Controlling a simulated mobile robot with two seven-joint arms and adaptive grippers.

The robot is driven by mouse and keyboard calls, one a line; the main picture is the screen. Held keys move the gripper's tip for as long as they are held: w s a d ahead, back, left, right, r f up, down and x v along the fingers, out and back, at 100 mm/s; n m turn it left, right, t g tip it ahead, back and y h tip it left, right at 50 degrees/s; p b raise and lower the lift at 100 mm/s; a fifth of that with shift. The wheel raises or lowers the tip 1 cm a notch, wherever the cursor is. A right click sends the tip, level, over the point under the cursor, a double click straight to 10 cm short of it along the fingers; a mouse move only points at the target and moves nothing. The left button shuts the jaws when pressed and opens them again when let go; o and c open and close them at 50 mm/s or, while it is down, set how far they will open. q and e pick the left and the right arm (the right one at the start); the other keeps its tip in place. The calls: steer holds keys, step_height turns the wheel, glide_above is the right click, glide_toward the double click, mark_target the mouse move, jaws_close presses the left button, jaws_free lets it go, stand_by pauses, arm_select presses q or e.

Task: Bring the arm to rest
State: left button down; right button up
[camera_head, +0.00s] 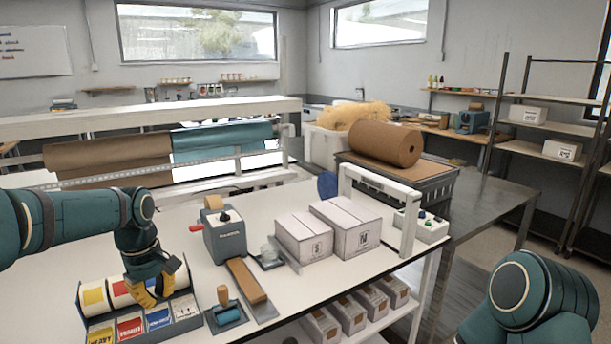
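My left arm comes in from the left, dark green with black joints. Its gripper (155,292) with yellow fingers points down over the label dispenser (84,311), a dark holder with rolls and coloured labels such as red, yellow and blue. The fingers overlap the dispenser in the picture; whether they touch it, or are open or shut, I cannot tell. My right arm (530,290) shows only as a green joint at the bottom right; its gripper is out of view.
On the white table (300,186) stand a grey tape dispenser (226,238), a blue-handled roller (226,310), a brown-topped block (246,281) and two white boxes (346,226). A white frame (412,215) and a button box (422,226) stand right. A kraft roll (385,145) lies behind.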

arm_select(q)
steer(key=d+f+m+h, duration=0.1)
steer(key=d+f+m, duration=0.15)
steer(key=f, duration=0.35)
steer(key=d+f+m, duration=0.1)
steer(key=d+f, duration=0.3)
steer(key=f, duration=0.3)
steer(key=d+f+m+h, duration=0.1)
steer(key=d+f, duration=0.2)
steer(key=f, duration=0.3)
steer(key=s+d+f+m, duration=0.2)
steer(key=s+d+f, duration=0.3)
steer(key=s+f, duration=0.3)
steer(key=s+d+f+m+t+h, duration=0.1)
steer(key=s+d+f+m, duration=0.1)
steer(key=s+d+f, duration=0.3)
steer(key=s+f, duration=0.3)
steer(key=shift+m+t+h+b, duration=0.3)
steer(key=shift+m+b, duration=0.05)
steer(key=shift+b, duration=0.05)
